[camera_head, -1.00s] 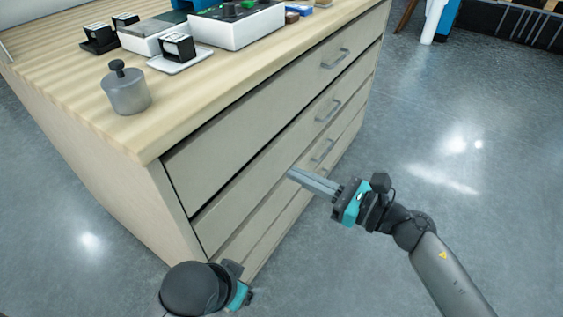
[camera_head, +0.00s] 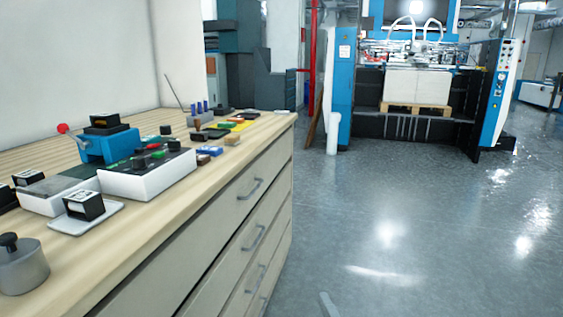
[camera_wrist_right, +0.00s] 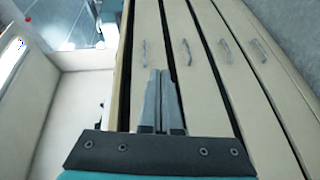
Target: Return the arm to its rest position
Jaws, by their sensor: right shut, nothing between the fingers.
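My right gripper (camera_wrist_right: 161,100) is in the right wrist view, with its two grey fingers together and nothing between them. It points along the front of a wooden drawer cabinet (camera_wrist_right: 180,25), whose handles show beyond the fingertips. In the head view only the tip of a grey finger (camera_head: 327,303) shows at the bottom edge, to the right of the drawer cabinet (camera_head: 215,275) and over the floor. The rest of my right arm is below that view. My left gripper is in neither current view.
The wooden countertop (camera_head: 150,240) holds a grey weight with a knob (camera_head: 22,266), a stamp on a white plate (camera_head: 84,206), a white control box (camera_head: 148,176) and a blue device (camera_head: 105,145). Open grey floor (camera_head: 430,220) lies right of the cabinet. A blue-and-black machine (camera_head: 420,100) stands behind.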

